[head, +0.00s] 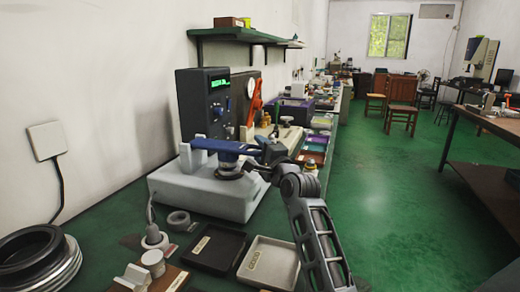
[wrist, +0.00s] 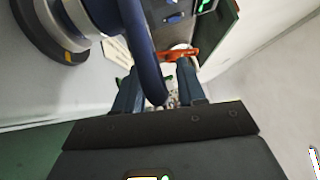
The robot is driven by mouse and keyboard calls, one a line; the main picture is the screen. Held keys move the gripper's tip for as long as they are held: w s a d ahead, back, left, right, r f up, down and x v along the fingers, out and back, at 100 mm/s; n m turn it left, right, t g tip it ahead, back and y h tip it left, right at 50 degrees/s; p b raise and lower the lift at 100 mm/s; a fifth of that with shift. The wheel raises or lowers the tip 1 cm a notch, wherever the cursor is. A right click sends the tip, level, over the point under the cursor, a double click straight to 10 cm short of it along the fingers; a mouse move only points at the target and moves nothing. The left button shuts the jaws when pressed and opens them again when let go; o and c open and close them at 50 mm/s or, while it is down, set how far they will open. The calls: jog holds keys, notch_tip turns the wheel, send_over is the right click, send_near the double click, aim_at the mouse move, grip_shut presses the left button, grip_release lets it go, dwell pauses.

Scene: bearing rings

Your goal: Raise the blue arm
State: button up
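The blue arm (head: 225,147) lies roughly level above the pale grey base (head: 205,188) of a bench instrument in the head view. In the wrist view the blue arm (wrist: 141,45) comes down from the top, and its end lies between my fingers. My gripper (head: 266,151) is at the arm's right end. In the wrist view my gripper (wrist: 160,88) has its two fingers apart, one on each side of the arm. A gap shows between the arm and the right finger. A round disc part (wrist: 50,28) of the instrument shows at upper left.
A dark box with a green display (head: 203,100) stands behind the instrument. An orange-red part (head: 254,98) is beyond it. Black (head: 213,248) and white trays (head: 268,262), a small grey ring (head: 179,220) and large rings (head: 40,262) lie nearer. The green floor at right is open.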

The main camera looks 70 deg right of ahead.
jog(key=shift+c, duration=0.4)
grip_shut()
jog(key=shift+r, duration=0.1)
